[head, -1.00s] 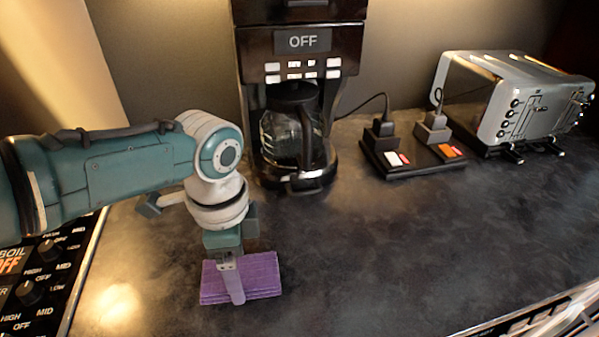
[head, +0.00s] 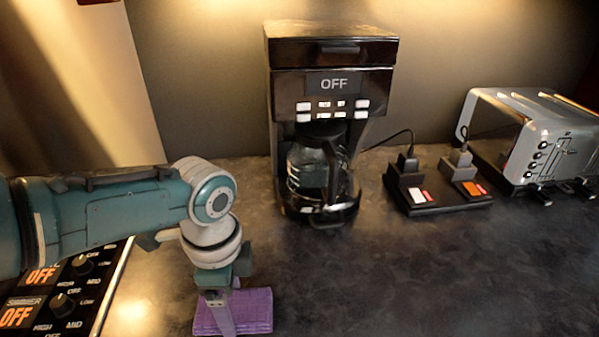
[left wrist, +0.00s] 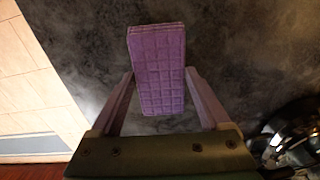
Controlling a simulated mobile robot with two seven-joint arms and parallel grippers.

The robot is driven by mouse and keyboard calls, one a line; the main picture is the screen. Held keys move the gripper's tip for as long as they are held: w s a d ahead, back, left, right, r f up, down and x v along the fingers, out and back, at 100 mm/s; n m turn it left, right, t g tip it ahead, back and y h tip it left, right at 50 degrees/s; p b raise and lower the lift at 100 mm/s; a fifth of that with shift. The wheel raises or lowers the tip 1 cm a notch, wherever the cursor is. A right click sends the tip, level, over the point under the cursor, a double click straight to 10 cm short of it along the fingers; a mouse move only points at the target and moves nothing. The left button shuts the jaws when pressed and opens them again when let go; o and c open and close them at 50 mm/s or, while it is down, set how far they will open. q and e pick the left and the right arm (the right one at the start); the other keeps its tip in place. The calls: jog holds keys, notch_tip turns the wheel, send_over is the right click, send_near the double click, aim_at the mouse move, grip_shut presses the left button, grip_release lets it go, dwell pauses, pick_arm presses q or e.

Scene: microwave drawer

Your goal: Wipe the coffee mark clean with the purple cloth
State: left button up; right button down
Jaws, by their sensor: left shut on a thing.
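The purple cloth (head: 252,311) is a folded, quilted pad at the lower edge of the head view, low at the counter surface. My left gripper (head: 222,320) is shut on it from above. In the left wrist view the cloth (left wrist: 158,45) sits between the two fingers of my left gripper (left wrist: 160,74), its far end extending past the tips. I cannot make out the coffee mark on the dark, mottled counter (head: 420,275). My right gripper is not in view.
A black coffee maker (head: 333,88) with a glass carafe (head: 312,172) stands behind the cloth. A charging dock (head: 440,207) and a silver toaster (head: 540,130) are at the right. A stove control panel (head: 65,300) lies at the left. The counter's right front is clear.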

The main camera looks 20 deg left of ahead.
pick_arm(q)
jog(key=shift+r+p, duration=4.05)
jog(key=shift+r, duration=0.05)
jog(key=shift+f, duration=0.1)
